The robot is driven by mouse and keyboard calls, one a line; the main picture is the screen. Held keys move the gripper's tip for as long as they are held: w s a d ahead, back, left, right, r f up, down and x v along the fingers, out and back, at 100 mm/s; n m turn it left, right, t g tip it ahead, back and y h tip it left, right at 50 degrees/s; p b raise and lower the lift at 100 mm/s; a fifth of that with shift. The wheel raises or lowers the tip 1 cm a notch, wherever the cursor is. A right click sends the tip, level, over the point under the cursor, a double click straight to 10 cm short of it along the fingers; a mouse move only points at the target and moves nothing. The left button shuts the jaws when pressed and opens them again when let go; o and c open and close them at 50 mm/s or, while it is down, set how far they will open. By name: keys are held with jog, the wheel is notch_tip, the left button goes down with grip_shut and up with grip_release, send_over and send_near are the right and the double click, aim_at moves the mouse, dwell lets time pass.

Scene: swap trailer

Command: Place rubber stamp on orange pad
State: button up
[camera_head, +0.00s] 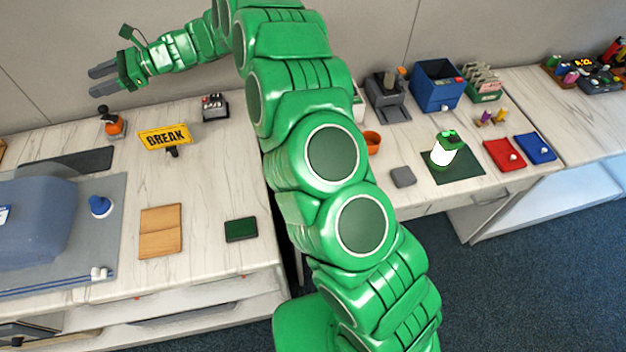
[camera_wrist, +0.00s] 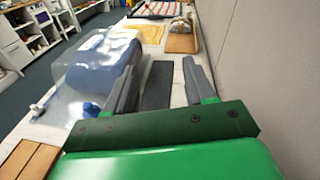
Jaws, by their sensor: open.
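A small object with a dark knob and an orange lower part (camera_head: 113,126) stands at the back of the left bench; it looks like a stamp, but its details are too small to be sure. A flat tan-orange rectangle (camera_head: 160,231) lies near the front of that bench; I cannot tell if it is the orange pad. My gripper (camera_head: 98,80) is open and empty, raised at the back left near the wall, above and behind the dark-knobbed object. In the wrist view the open fingers (camera_wrist: 160,70) have nothing between them but the bench beyond.
A yellow BREAK sign (camera_head: 165,138) and a dark green pad (camera_head: 241,229) are nearby. Red (camera_head: 503,155) and blue (camera_head: 536,148) pads lie right. My arm hides the middle.

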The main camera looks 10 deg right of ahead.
jog(key=s+d+r+n+g+h, duration=0.1)
jog(key=s+d+r+n+h, duration=0.25)
jog(key=s+d, duration=0.55)
jog(key=s+d+r+n+g+h, duration=0.1)
jog(key=s+d+r+n+h, duration=0.3)
jog(key=s+d, duration=0.55)
jog(key=s+d+f+n+t+h, duration=0.1)
jog(key=s+d+f+n+h, duration=0.1)
jog(key=s+d, duration=1.2)
jog(key=s+d+f+n+t+h, duration=0.1)
jog(key=s+d+n+h, duration=0.4)
jog(key=s+d, duration=0.9)
jog(key=shift+s+d+f+t+h, duration=0.3)
jog(key=shift+d+f+h, duration=0.25)
jog(key=shift+d+h, duration=0.55)
